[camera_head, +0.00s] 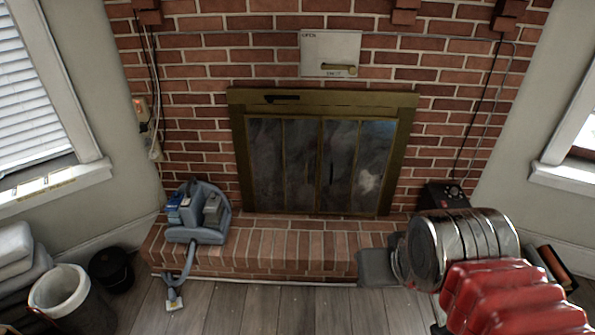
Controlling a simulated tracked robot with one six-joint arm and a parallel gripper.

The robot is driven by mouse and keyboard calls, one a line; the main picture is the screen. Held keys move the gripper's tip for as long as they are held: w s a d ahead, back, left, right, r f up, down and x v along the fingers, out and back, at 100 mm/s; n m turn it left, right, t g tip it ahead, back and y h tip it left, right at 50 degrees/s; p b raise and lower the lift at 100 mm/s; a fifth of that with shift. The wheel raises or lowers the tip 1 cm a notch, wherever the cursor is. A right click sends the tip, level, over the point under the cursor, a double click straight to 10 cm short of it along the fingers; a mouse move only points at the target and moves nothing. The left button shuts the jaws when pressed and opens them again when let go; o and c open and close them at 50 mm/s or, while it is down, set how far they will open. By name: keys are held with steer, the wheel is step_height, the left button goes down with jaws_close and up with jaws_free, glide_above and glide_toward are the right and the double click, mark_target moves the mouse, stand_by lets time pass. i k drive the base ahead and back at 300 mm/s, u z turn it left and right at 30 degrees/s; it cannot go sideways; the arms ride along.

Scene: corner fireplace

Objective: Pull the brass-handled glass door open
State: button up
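The fireplace glass doors (302,165) are shut in the middle of the brick wall. They are dark, smoky panels in a brass-coloured frame (240,150), with a black handle or lever (282,98) on the top rail. I cannot make out a brass handle on the glass panels. A white panel (331,45) above the fireplace has a brass-coloured bar handle (338,70) along its lower edge. My arm, with red bellows and a metal cylinder, is at the lower right. My gripper (378,268) seems to be the grey end by the hearth, apart from the doors; its fingers are unclear.
A raised brick hearth (265,245) runs below the doors. A grey vacuum-like machine (205,212) stands on its left end, its hose reaching the floor. A black box (443,195) is at the right. A bin (62,290) and black bucket (110,268) stand left. The floor centre is clear.

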mark_target(270, 143)
steer(key=u, duration=0.25)
steer(key=i, duration=0.75)
steer(key=u, duration=0.6)
steer(key=i, duration=0.7)
steer(key=u, duration=0.15)
